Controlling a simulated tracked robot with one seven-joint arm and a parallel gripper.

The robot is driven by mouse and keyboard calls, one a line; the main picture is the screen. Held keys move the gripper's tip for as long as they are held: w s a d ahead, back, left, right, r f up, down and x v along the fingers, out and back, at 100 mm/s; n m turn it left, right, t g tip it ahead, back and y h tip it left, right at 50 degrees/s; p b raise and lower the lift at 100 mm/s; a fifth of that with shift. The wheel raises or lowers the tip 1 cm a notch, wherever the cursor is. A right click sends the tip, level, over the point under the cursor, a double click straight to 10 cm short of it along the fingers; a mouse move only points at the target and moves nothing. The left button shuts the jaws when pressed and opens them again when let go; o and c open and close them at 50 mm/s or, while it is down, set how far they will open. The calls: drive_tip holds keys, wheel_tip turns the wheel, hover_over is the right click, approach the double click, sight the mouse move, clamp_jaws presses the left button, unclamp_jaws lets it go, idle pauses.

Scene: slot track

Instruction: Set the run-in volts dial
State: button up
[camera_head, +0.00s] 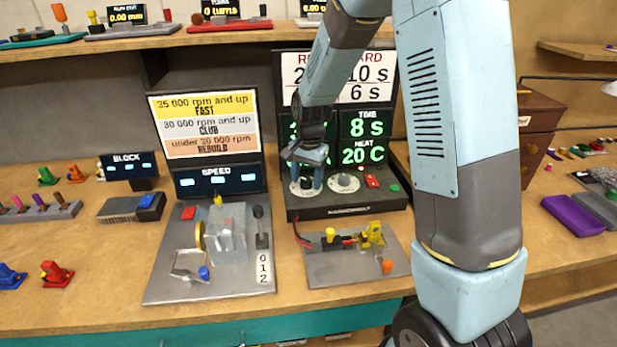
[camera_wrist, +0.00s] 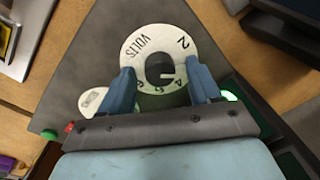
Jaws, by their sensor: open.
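The volts dial (camera_wrist: 138,50) is a white disc marked VOLTS with numbers around a dark central knob (camera_wrist: 159,68). My gripper (camera_wrist: 163,80) is open, with one blue finger on each side of the knob; I cannot tell whether they touch it. A pale mark shows on the knob's right side. In the head view my gripper (camera_head: 305,178) points down at the dial, which it partly hides. The dial sits on the black run-in unit (camera_head: 330,208), whose lit screens read TIME 8 s and HEAT 20 C (camera_head: 366,152). The left screen is mostly hidden by my arm.
A second white dial (camera_head: 344,183), a red switch (camera_head: 372,180) and a green button (camera_head: 393,187) are close by. My arm partly covers the record card (camera_head: 370,75). A grey plate with a motor (camera_head: 325,268) lies in front, and the speed station (camera_head: 215,285) stands left.

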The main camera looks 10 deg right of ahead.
drive_tip(key=shift+f, duration=0.15)
drive_tip(key=shift+c, duration=0.2)
drive_tip(key=c, duration=0.9)
drive_tip(key=shift+d, duration=0.3)
drive_tip(key=shift+c, duration=0.4)
drive_tip(key=shift+a, duration=0.2)
drive_tip(key=shift+n, duration=0.4)
drive_tip(key=n, duration=0.3)
drive_tip(key=shift+w+n, duration=0.1)
drive_tip(key=shift+n, duration=0.2)
drive_tip(key=shift+n+g, duration=0.3)
drive_tip(key=shift+n, duration=2)
drive_tip(key=shift+a, duration=0.1)
